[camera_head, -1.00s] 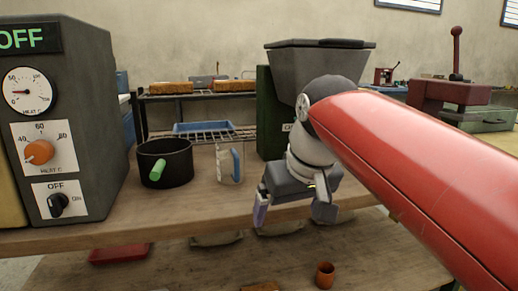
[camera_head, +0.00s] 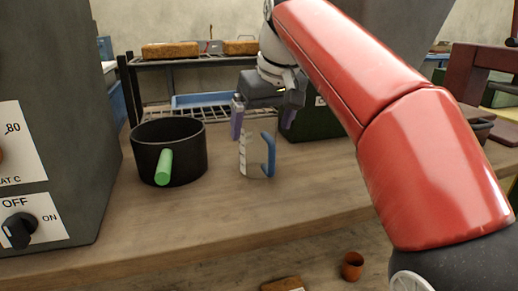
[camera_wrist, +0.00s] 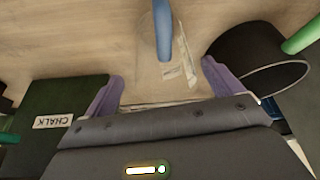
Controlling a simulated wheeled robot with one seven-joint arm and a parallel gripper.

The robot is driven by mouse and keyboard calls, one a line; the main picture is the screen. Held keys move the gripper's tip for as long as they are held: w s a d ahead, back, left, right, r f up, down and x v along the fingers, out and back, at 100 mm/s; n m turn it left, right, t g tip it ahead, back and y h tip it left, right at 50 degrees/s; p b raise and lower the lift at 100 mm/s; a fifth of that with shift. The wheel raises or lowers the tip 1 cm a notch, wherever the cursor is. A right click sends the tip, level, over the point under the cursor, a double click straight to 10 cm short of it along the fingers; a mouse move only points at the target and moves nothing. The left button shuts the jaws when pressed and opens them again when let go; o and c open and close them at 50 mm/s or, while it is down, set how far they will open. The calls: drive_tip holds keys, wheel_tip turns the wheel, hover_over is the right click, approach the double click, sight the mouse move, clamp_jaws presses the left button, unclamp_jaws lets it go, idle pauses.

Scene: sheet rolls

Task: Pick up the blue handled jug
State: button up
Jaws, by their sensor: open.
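The jug is clear with white markings and a blue handle (camera_head: 268,155). It stands upright on the wooden table, right of the black pot. My gripper (camera_head: 262,122) is open, above and behind the jug in the head view, with its purple fingers pointing down. In the wrist view the blue handle (camera_wrist: 163,28) is at the top centre, and the jug's clear body (camera_wrist: 172,75) extends down between the fingers of my gripper (camera_wrist: 160,85). The jug's lower part in the wrist view is hidden by the gripper. I cannot tell whether a finger touches the jug.
A black pot (camera_head: 150,135) with a green handle (camera_head: 163,167) stands close on the left. A dark green box (camera_wrist: 65,100) labelled CHALK is on the other side. A grey control cabinet (camera_head: 70,110) is at far left. A rack (camera_head: 185,63) stands behind. Table in front is clear.

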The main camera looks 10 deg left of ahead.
drive_tip(key=x, duration=0.2)
drive_tip(key=b+x, duration=0.1)
drive_tip(key=x, duration=0.1)
drive_tip(key=shift+a+f, duration=0.1)
drive_tip(key=shift+a, duration=0.3)
drive_tip(key=c, duration=1.1)
